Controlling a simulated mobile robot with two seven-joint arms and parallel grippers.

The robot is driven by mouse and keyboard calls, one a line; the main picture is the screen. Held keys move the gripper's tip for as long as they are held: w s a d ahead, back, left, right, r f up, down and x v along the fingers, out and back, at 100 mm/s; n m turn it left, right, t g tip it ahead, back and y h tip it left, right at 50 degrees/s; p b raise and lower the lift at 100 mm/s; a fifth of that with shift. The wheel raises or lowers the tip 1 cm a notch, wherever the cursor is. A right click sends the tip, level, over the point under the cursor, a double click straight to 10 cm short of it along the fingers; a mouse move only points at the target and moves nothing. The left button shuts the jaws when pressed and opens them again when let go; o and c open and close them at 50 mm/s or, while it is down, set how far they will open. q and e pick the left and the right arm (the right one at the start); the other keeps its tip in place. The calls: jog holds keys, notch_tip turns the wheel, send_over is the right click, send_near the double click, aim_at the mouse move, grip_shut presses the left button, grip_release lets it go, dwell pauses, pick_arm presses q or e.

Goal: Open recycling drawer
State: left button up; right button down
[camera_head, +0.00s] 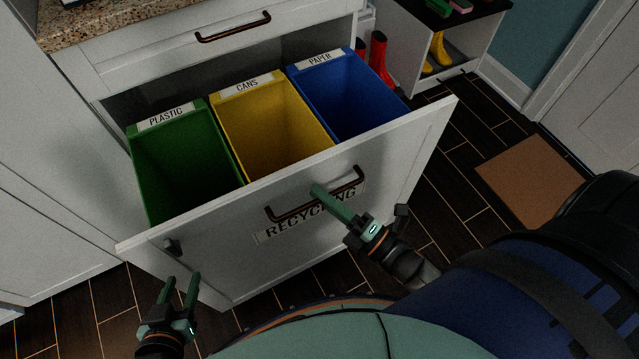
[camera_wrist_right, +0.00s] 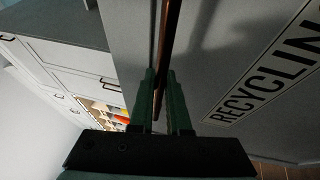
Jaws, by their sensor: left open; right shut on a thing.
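The recycling drawer (camera_head: 225,244) is pulled out and shows its inside in the head view. It holds a green PLASTIC bin (camera_head: 184,165), a yellow CANS bin (camera_head: 270,125) and a blue PAPER bin (camera_head: 345,90). A dark bar handle (camera_head: 290,213) is on its white front, by the RECYCLING label (camera_head: 270,232). My right gripper (camera_head: 322,192) is shut on this handle; the right wrist view shows the handle (camera_wrist_right: 167,40) between its fingers (camera_wrist_right: 160,95). My left gripper (camera_head: 180,287) is open and empty, below the drawer front's left end.
A closed upper drawer (camera_head: 170,50) with its own handle (camera_head: 233,27) is above, under a granite counter (camera_head: 110,20). Red boots (camera_head: 378,52) and a shelf with yellow boots (camera_head: 440,48) stand behind. A brown mat (camera_head: 530,180) lies on the dark floor at right.

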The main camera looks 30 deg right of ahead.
jog(key=c, duration=0.9)
grip_release()
jog(key=shift+s, duration=0.1)
pick_arm(q)
jog(key=shift+s+f, duration=0.25)
pick_arm(e)
jog(key=v, duration=1.2)
jog(key=shift+s+d, duration=0.15)
pick_arm(q)
jog(key=shift+r, duration=0.1)
jog(key=shift+d, duration=0.1)
